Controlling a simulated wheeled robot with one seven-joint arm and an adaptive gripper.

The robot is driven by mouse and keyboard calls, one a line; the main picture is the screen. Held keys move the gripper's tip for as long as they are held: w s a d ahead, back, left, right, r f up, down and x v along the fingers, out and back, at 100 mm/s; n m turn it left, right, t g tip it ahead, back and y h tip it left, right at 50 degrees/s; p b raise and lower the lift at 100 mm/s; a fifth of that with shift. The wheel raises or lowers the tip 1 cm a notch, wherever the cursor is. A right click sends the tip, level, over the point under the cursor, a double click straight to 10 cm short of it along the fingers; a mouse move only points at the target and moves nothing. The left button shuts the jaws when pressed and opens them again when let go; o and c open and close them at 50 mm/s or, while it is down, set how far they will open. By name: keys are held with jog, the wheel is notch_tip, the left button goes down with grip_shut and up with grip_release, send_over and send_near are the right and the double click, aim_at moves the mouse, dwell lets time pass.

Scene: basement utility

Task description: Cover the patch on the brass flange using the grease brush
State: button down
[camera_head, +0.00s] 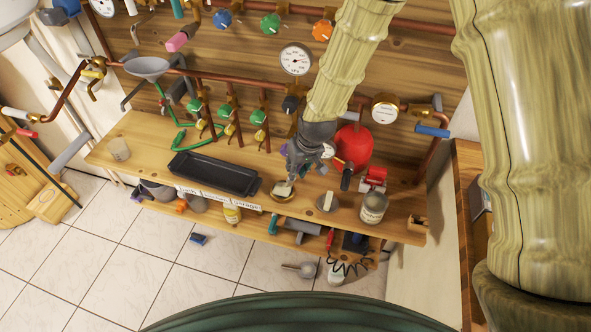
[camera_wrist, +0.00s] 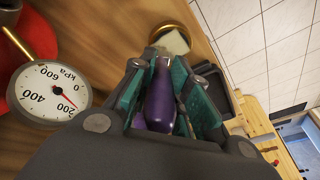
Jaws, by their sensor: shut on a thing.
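My gripper (camera_wrist: 150,82) is shut on the purple handle of the grease brush (camera_wrist: 160,98). In the head view my gripper (camera_head: 293,176) points down over the wooden shelf. The brass flange (camera_wrist: 155,32) is a small round brass ring just beyond the brush's front end. It also shows in the head view (camera_head: 275,195), right below my gripper. A pale wedge overlaps the ring and looks like the bristles. I cannot tell whether they touch the flange, and the patch cannot be told apart from them.
On the shelf (camera_head: 139,137), a black tray (camera_head: 215,174) lies left of the flange. A red container (camera_head: 355,148) and a pressure gauge (camera_wrist: 50,91) are close behind my gripper.

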jog(key=shift+w+d, duration=0.15)
jog(key=shift+w, duration=0.35)
jog(key=shift+s+a, duration=0.2)
jog(key=shift+s, duration=0.4)
jog(key=shift+w+a+p, duration=0.2)
jog(key=shift+w+a, duration=0.1)
jog(key=shift+a, duration=0.45)
jog(key=shift+w+a+p, duration=0.2)
jog(key=shift+w+a, duration=0.1)
jog(key=shift+a, duration=0.55)
